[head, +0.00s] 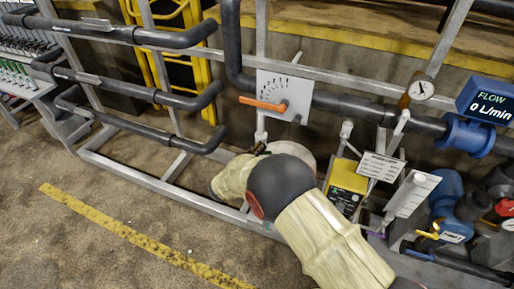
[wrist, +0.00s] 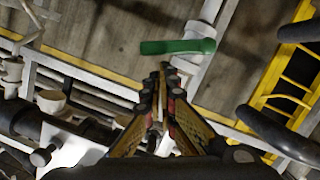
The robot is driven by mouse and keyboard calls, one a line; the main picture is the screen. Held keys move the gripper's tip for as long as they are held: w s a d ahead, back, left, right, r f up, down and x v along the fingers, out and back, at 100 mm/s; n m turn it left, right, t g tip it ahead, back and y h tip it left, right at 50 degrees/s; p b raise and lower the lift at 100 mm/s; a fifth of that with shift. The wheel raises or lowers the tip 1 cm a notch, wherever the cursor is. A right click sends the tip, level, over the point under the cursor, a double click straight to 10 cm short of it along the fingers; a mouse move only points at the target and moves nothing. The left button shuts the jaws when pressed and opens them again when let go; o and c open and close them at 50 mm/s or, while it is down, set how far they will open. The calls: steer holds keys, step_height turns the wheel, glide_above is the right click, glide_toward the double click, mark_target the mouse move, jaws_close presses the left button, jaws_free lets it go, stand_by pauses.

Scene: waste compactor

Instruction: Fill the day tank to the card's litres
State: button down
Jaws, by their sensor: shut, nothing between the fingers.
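My gripper (wrist: 163,72) is shut and empty in the wrist view. Its fingertips point at a green lever handle (wrist: 178,47) on a pale pipe and lie just below it in the picture; I cannot tell whether they touch. In the head view my arm hides most of the gripper. An orange lever (head: 266,104) lies across a white dial plate (head: 285,95) on the upper pipe. The flow display (head: 490,107) reads 0 L/min. A white printed card (head: 381,166) is too small to read. I cannot identify the day tank.
Dark pipes and a grey frame (head: 135,177) stand left. The floor beside the yellow line (head: 120,232) is clear.

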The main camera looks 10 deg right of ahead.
mark_target(268, 153)
steer(key=shift+d+f, duration=0.1)
stand_by(0.3)
steer(key=f+m, duration=0.1)
steer(key=s+d+m+y, duration=0.1)
steer(key=m, duration=0.1)
steer(key=shift+s+d+f+t+p, duration=0.15)
steer(key=shift+d+f+t+p, duration=0.15)
steer(key=shift+f+p, duration=0.1)
steer(key=shift+s+d+f, duration=0.15)
steer(key=shift+f, duration=0.2)
